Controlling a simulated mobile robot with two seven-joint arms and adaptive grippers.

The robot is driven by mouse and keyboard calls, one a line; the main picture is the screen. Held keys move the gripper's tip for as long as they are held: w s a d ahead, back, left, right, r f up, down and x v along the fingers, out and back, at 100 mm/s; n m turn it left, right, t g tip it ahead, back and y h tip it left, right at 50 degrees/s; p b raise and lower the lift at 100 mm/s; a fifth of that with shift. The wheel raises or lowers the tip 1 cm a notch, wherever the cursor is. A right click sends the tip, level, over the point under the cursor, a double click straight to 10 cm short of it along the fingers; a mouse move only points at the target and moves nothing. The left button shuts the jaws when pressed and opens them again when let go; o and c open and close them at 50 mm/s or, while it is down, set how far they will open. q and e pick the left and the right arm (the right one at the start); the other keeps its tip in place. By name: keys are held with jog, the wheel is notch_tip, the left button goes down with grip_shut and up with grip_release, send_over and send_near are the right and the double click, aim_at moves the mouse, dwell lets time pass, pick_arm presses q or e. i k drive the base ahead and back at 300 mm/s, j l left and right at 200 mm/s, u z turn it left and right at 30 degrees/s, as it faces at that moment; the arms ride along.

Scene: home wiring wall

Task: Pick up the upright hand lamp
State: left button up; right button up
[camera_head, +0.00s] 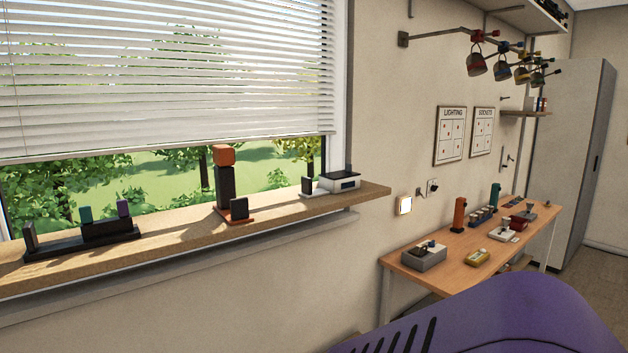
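An upright dark body with an orange block on top (225,182) stands on the wooden window sill (175,228); it looks like the upright hand lamp. A small dark block on an orange base (240,212) stands in front of its foot and hides part of it. On the workbench stand an upright orange object (459,215) and an upright teal one (494,196), both too small to identify for certain. Neither of my grippers is in view.
A black rack (75,245) holding small blocks is at the sill's left. A white device (340,182) is at its right end. The workbench (445,272) carries a grey box (424,256) and several small parts.

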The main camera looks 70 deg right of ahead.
aim_at(234, 211)
jog(key=j+z, duration=0.15)
jog(key=z, duration=1.6)
